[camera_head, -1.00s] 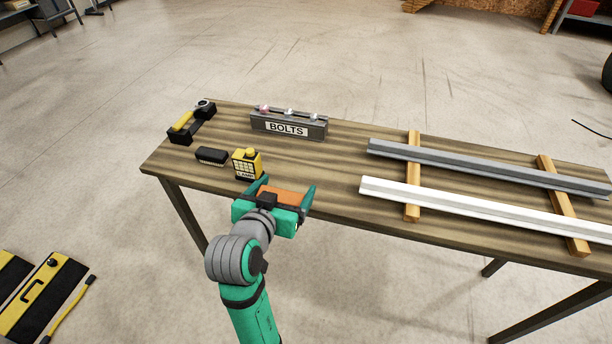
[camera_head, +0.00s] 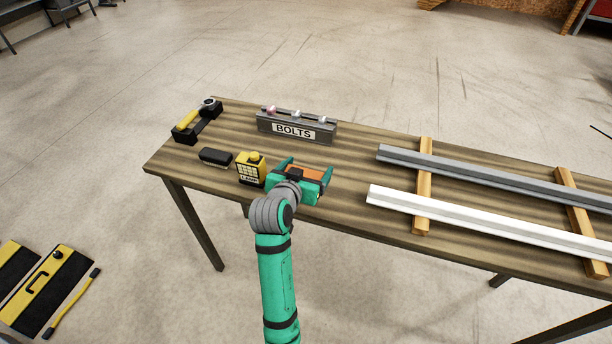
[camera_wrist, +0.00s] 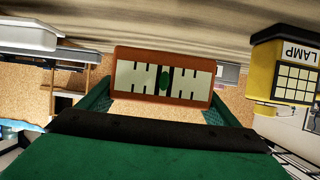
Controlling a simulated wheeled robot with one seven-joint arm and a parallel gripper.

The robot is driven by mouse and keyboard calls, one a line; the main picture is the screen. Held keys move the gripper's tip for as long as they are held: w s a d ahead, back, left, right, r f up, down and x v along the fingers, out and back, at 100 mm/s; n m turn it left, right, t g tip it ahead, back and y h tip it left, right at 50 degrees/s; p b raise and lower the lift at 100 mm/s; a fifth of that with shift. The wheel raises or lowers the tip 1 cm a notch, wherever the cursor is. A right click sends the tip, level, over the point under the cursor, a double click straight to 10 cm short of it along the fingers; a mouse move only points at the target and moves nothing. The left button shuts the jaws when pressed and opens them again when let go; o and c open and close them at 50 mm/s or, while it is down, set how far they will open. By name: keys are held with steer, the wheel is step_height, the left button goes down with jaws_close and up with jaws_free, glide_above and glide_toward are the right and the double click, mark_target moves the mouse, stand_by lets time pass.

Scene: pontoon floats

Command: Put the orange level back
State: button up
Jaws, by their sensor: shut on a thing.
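The orange level (camera_head: 305,172) is held between the two fingers of my gripper (camera_head: 307,168), at the front part of the table. In the wrist view the level (camera_wrist: 140,77) spans the gap between the fingers (camera_wrist: 160,105), its pale face with black marks and a green bubble turned to the camera. My gripper is shut on it. My gripper hides the level's lower part in the head view, and I cannot tell how far it is above the tabletop.
A yellow lamp (camera_head: 250,170) stands just left of my gripper, with a black block (camera_head: 215,157) beyond it. A grey BOLTS holder (camera_head: 297,129) is behind. A black holder (camera_head: 187,134) with a yellow-handled tool is far left. White (camera_head: 480,221) and grey (camera_head: 480,170) bars lie right on wooden battens.

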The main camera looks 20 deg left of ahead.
steer(key=shift+w+a+f, duration=0.4)
steer(key=shift+w+f, duration=0.15)
steer(key=shift+f, duration=0.1)
steer(key=shift+w+a+f, duration=0.35)
steer(key=shift+w+f, duration=0.15)
steer(key=shift+f, duration=0.1)
steer(key=shift+w+f, duration=0.1)
steer(key=shift+f, duration=0.25)
steer(key=shift+d+f, duration=0.15)
steer(key=shift+f, duration=1.15)
steer(key=shift+f, duration=0.15)
steer(key=o, duration=1.2)
